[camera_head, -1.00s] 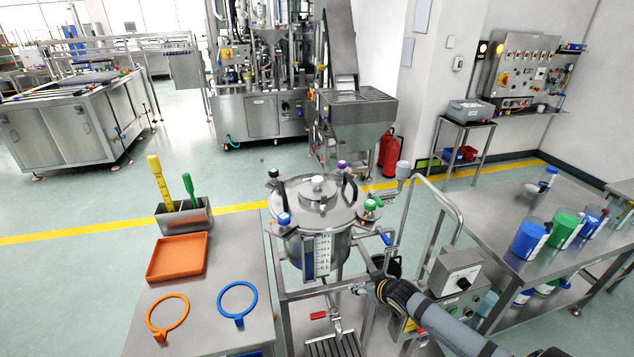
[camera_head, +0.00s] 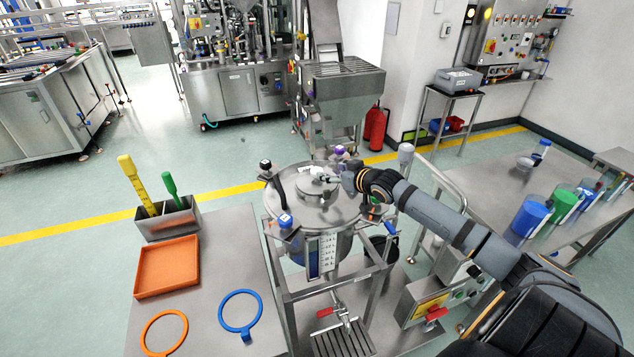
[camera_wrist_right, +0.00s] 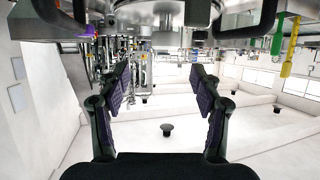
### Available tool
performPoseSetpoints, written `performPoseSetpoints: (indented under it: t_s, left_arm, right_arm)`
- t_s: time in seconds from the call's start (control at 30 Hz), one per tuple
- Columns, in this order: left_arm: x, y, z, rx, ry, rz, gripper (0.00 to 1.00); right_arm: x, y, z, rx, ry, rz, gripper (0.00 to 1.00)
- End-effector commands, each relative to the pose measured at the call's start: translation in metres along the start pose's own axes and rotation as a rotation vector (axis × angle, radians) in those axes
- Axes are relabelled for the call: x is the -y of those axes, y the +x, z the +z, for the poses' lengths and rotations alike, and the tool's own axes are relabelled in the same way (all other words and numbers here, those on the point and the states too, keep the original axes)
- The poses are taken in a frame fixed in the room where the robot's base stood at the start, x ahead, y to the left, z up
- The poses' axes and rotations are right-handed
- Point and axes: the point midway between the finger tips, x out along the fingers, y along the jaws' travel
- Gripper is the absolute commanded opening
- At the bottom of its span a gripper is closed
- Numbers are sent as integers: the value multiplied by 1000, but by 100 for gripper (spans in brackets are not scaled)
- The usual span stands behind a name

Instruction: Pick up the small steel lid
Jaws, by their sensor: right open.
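The small steel lid (camera_head: 309,187) sits on top of the steel vessel (camera_head: 285,207), with a pale knob at its centre. My right gripper (camera_head: 332,178) comes in from the right at the lid's right side, its tips close to the knob. I cannot tell whether they touch. In the right wrist view the open right gripper (camera_wrist_right: 161,85) has nothing between its fingers. That view is upside down, and a round steel part (camera_wrist_right: 147,13) of the vessel top, perhaps the lid, is at its upper edge. My left gripper is not in view.
Black handles (camera_head: 275,181) and coloured knobs, one blue (camera_head: 285,220), ring the vessel. The left table holds an orange tray (camera_head: 167,267), a blue ring (camera_head: 240,311), an orange ring (camera_head: 164,333) and a tool holder (camera_head: 167,221). Blue and green tubs (camera_head: 530,217) stand on the right table.

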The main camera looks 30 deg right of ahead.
Motion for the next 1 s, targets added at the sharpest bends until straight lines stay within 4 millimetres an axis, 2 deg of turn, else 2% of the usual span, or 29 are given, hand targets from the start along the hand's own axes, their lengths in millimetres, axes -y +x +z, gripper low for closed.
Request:
performPoseSetpoints:
  t_s: [0.07, 0.17, 0.33, 0.43, 0.63, 0.73, 1.0]
  left_arm:
    - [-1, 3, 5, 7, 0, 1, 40]
    - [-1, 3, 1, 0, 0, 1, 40]
    - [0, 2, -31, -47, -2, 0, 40]
    - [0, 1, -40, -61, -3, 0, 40]
    - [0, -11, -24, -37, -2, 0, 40]
    - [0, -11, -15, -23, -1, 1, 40]
    - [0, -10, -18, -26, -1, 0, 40]
  right_arm:
    - [0, 12, 0, -5, 10, 0, 65]
    - [0, 22, 0, -3, 6, 1, 65]
    - [2, 29, 1, 1, -1, -3, 65]
    - [2, 31, 1, 1, 0, -3, 65]
    - [10, 58, 11, 1, 8, -4, 65]
    - [8, 73, 13, 0, 3, -1, 65]
    - [8, 81, 15, 2, -2, -3, 65]
